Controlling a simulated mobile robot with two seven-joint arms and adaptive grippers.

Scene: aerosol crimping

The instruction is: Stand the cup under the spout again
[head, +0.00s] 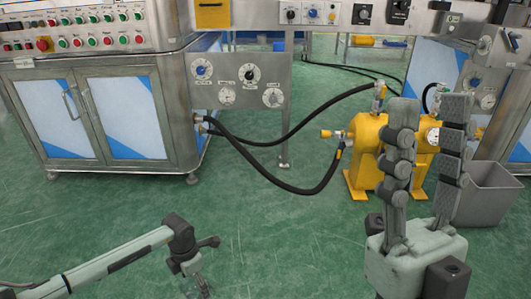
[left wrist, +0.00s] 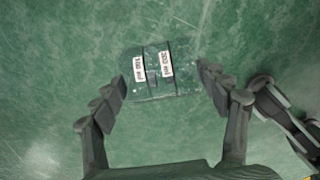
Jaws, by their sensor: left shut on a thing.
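The cup (left wrist: 153,88) is see-through, with dark bands and two white labels that seem to read 100 ml and 200 ml. It sits between the two fingers of my left gripper (left wrist: 161,75), which is shut on it, above the green floor. In the head view my left gripper (head: 197,268) is low, left of centre, with a glassy part of the cup (head: 198,285) just below it. I cannot tell whether the cup is upright. My right gripper (head: 428,108) is open and empty, its fingers pointing up. I cannot make out a spout.
A steel cabinet with a button panel (head: 90,42) stands at the left. A yellow tank (head: 367,150) with black hoses (head: 275,178) stands behind my right gripper, a grey bin (head: 490,195) beside it. The green floor (head: 270,235) in the middle is clear.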

